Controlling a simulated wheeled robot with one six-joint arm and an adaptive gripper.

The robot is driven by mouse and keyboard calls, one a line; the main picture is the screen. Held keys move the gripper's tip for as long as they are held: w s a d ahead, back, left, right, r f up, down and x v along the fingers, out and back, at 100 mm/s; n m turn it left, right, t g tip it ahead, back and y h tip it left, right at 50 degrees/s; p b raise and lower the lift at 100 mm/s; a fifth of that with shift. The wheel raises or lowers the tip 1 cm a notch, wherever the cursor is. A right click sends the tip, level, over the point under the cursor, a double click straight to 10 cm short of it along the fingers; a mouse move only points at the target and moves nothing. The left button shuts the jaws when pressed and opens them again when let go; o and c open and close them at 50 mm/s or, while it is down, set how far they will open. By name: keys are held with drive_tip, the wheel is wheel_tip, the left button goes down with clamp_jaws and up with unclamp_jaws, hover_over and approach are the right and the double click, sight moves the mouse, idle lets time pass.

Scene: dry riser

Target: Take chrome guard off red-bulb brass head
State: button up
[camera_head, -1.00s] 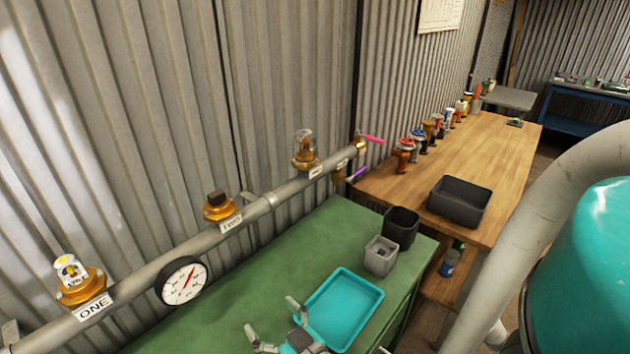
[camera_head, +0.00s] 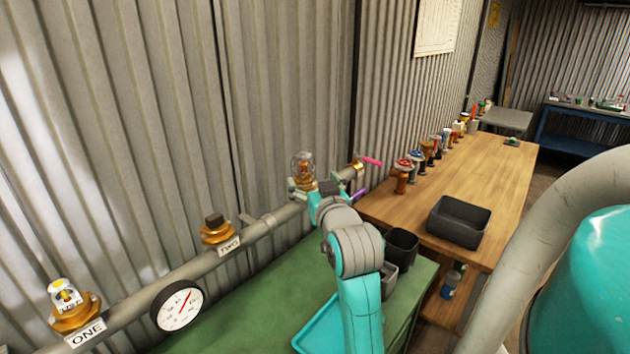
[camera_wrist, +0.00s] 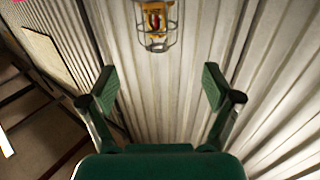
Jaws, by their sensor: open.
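A brass head (camera_head: 303,180) stands on the grey pipe at its far, third position, with a wire guard (camera_head: 302,162) around its top. In the wrist view the chrome wire guard (camera_wrist: 157,40) is at the top of the picture, around a brass-coloured frame with a red bulb (camera_wrist: 154,20). My gripper (camera_wrist: 160,88) is open and empty. Its two fingers are spread wide, and the guard appears beyond and between them, apart from both. In the head view my gripper (camera_head: 308,188) is beside the third head, and my wrist hides part of the pipe and label there.
Brass heads one (camera_head: 72,305) and two (camera_head: 217,230) and a gauge (camera_head: 178,305) sit along the pipe. A teal tray (camera_head: 318,328) and grey bins (camera_head: 401,247) on the green bench are partly behind my arm. A black bin (camera_head: 459,222) stands on the wooden table.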

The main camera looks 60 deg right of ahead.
sight(303, 155)
drive_tip(key=x, duration=1.1)
drive_tip(key=shift+s+d+r, duration=0.1)
drive_tip(key=shift+s+r, duration=0.05)
drive_tip(key=c, duration=1.1)
drive_tip(key=o, duration=0.5)
drive_tip(key=c, duration=0.6)
drive_tip(key=shift+o, duration=0.2)
drive_tip(key=shift+r, duration=0.55)
drive_tip(key=shift+r, duration=0.3)
drive_tip(key=shift+r, duration=0.3)
